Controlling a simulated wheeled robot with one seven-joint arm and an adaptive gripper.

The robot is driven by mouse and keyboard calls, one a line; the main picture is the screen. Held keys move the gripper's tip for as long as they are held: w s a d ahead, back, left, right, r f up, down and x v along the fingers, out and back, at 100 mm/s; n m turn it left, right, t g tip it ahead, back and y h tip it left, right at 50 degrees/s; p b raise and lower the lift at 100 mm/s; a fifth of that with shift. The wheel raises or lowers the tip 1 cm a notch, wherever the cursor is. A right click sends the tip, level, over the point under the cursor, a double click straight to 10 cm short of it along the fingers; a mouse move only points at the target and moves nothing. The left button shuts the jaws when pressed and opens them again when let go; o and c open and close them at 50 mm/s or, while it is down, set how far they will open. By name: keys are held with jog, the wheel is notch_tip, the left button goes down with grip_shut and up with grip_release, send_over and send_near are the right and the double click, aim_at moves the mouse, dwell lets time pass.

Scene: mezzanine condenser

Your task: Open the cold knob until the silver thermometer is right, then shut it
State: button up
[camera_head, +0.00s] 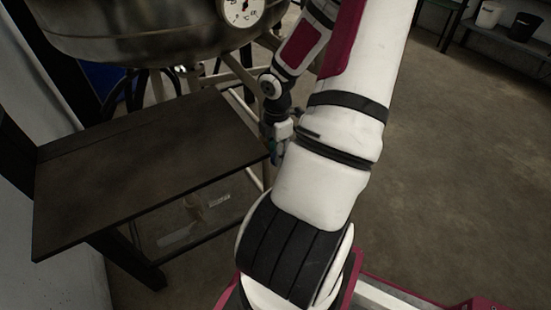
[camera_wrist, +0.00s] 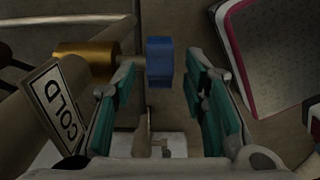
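The cold knob (camera_wrist: 160,62) is a blue block on the end of a brass valve (camera_wrist: 88,60), next to a tag reading COLD (camera_wrist: 62,104), in the wrist view. My gripper (camera_wrist: 160,88) is open, with teal pads either side of the knob's line. The knob appears at or just beyond the fingertips, and I see no pad touching it. In the head view my gripper (camera_head: 275,148) is small and partly hidden by my arm, beside the table's right edge. A round thermometer dial (camera_head: 243,10) with a pale rim sits on the metal vessel, cut off at the top; its reading is unclear.
The large metal vessel (camera_head: 140,35) stands at the upper left on pale legs. A dark table (camera_head: 140,165) lies in front of it, with a lower shelf holding a pale object. Floor (camera_head: 460,170) is clear to the right. Two buckets (camera_head: 524,26) stand on a far shelf.

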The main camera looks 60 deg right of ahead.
jog(key=shift+f, duration=0.6)
grip_shut()
jog(key=shift+b, duration=0.45)
jog(key=shift+a+f+g+h+b, duration=0.1)
jog(key=shift+f+g+h+b, duration=0.15)
jog(key=shift+h+b, duration=0.5)
jog(key=g+h+b, duration=0.1)
jog(key=b, duration=0.2)
jog(key=shift+w+a+b, duration=0.1)
jog(key=shift+b, duration=0.25)
jog(key=shift+r+b, duration=0.1)
jog(key=shift+b, duration=0.2)
